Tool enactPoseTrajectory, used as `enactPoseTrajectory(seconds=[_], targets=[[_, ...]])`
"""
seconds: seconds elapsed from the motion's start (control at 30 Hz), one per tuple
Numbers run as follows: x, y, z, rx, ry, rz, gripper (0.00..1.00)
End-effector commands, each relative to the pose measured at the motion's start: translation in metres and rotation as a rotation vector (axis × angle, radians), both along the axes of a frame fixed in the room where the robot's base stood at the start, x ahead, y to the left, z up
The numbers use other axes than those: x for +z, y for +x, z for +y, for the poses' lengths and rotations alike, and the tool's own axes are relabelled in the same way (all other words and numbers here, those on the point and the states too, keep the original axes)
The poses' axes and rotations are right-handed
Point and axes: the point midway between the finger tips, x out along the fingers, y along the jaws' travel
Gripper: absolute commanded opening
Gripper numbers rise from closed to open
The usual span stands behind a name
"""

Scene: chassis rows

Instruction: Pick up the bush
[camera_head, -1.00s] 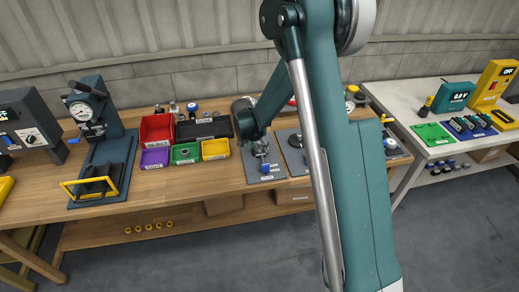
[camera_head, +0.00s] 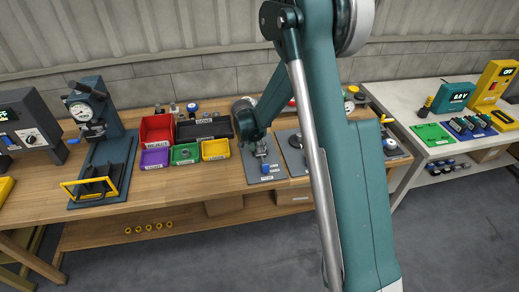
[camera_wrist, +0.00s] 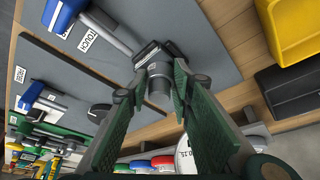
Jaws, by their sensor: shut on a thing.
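The bush (camera_wrist: 158,97) is a short grey metal cylinder in the wrist view. My gripper (camera_wrist: 160,82) has its two dark green fingers on either side of it, shut on it near their tips. A dark block-like holder (camera_wrist: 150,52) is right beside the far end of the bush, over the grey board (camera_wrist: 205,50). I cannot tell whether the bush still touches that holder. In the head view my gripper (camera_head: 260,148) is above the grey board (camera_head: 275,173) at the middle of the wooden bench, and the bush is too small to make out.
Red, purple, green and yellow bins (camera_head: 215,149) stand left of my gripper, with a black tray (camera_head: 205,129) behind. A press with a dial (camera_head: 90,110) stands further left. A blue-handled tool (camera_wrist: 75,20) lies on the board.

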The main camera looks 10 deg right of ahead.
Motion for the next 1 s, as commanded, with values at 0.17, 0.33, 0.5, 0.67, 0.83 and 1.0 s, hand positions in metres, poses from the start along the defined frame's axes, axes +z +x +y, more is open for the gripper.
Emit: enactPoseTrajectory(seconds=[0.17,0.33,0.5,0.67,0.83,1.0], targets=[[-0.001,0.0,0.0,0.0,0.0,0.0,0.08],[0.002,0.0,0.0,0.0,0.0,0.0,0.08],[0.013,0.0,0.0,0.0,0.0,0.0,0.08],[0.03,0.0,0.0,0.0,0.0,0.0,0.08],[0.054,0.0,0.0,0.0,0.0,0.0,0.08],[0.077,0.0,0.0,0.0,0.0,0.0,0.08]])
